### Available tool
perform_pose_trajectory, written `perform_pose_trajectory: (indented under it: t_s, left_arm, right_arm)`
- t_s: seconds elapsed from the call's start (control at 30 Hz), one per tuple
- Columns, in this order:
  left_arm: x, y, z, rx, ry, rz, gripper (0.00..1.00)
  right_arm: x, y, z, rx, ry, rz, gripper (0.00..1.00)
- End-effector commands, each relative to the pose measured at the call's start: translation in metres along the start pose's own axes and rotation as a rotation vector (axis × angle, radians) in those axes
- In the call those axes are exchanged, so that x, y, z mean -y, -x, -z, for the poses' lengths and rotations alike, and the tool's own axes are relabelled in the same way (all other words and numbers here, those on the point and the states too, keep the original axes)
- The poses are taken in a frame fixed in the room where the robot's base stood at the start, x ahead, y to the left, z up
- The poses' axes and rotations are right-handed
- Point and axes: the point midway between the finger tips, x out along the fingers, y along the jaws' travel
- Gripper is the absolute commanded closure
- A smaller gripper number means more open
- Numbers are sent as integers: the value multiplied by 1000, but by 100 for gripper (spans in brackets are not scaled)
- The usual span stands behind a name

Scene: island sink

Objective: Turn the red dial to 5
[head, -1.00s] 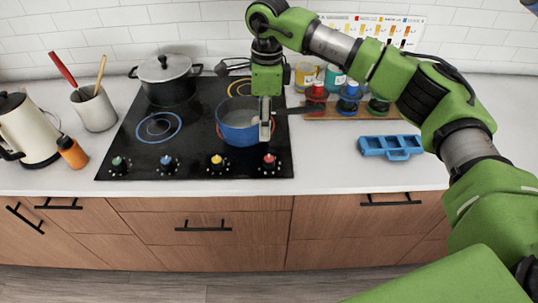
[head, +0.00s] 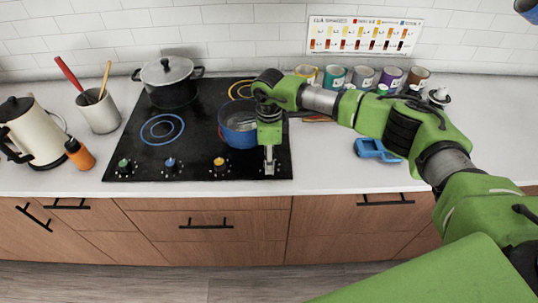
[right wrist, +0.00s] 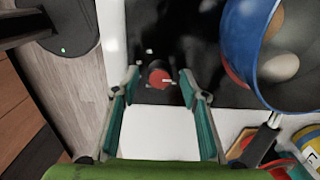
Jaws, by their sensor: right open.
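The red dial (right wrist: 158,79) is on the front edge of the black cooktop (head: 150,99), seen in the right wrist view between my fingers. In the head view it is hidden behind my right gripper (head: 269,167), which is over the cooktop's front right corner. In the right wrist view my right gripper (right wrist: 160,82) is open, one finger on each side of the dial, with no visible contact. A small pale mark shows on the dial; its number cannot be read. My left gripper is not in view.
Green (head: 124,165), blue (head: 170,163) and yellow (head: 219,163) dials lie left along the cooktop. A blue pot (head: 238,130) stands close behind my right gripper; it also shows in the right wrist view (right wrist: 245,45). A grey lidded pot (head: 170,82) is farther back.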

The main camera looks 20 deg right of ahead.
Motion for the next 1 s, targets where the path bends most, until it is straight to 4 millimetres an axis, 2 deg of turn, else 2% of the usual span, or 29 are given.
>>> perform_pose_trajectory:
  t_s: [0.27, 0.4, 0.43, 0.77, 1.0]
  left_arm:
    - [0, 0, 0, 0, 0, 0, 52]
    - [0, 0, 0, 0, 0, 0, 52]
    - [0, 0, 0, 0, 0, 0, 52]
    - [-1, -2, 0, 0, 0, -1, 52]
    - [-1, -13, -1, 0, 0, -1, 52]
  right_arm:
    - [0, -2, 0, 0, 0, 0, 60]
    - [0, -2, 0, 1, 0, 0, 93]
    - [0, -2, 0, 1, 0, 0, 98]
    - [0, -2, 0, 1, -24, 0, 98]
    - [0, -4, -1, 3, -138, 1, 98]
